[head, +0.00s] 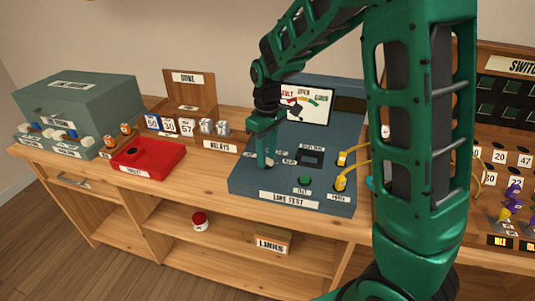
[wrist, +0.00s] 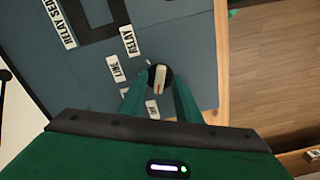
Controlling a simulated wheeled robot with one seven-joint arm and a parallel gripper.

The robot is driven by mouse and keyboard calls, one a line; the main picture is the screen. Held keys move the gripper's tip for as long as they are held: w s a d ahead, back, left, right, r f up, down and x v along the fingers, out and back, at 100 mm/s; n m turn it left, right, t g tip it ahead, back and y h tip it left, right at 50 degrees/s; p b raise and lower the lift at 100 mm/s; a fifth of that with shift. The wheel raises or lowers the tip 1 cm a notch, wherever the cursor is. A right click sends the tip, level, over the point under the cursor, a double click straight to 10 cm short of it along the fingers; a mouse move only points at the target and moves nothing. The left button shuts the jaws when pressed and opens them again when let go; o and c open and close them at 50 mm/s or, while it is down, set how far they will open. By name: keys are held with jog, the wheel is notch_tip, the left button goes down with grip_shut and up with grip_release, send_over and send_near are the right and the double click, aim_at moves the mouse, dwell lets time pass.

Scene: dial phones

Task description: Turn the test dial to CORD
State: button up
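The test dial (wrist: 158,79) is a small round black knob with a cream pointer bar, on the blue-grey line test box (head: 345,200). In the wrist view, labels reading LINE (wrist: 116,68) and RELAY (wrist: 129,40) lie beside it. Another label (wrist: 152,107) is partly hidden by a finger, and I cannot read CORD on it. My gripper (head: 265,163) points down at the left part of the box. In the wrist view its green fingers (wrist: 160,84) stand apart on either side of the knob, with a gap to the pointer bar. In the head view the gripper hides the dial.
The box also has a meter (head: 304,103), a green button (head: 305,180) and yellow plugs (head: 341,180) at its right. A red tray (head: 150,160) and numbered relays (head: 187,127) stand to the left. A switchboard (head: 505,130) stands at right, partly behind my arm.

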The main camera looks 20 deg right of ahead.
grip_shut()
jog(key=shift+d, duration=0.25)
jog(key=shift+a, duration=0.15)
jog(key=shift+m, duration=0.3)
jog(key=m, duration=0.8)
jog(key=shift+m, duration=0.3)
grip_release()
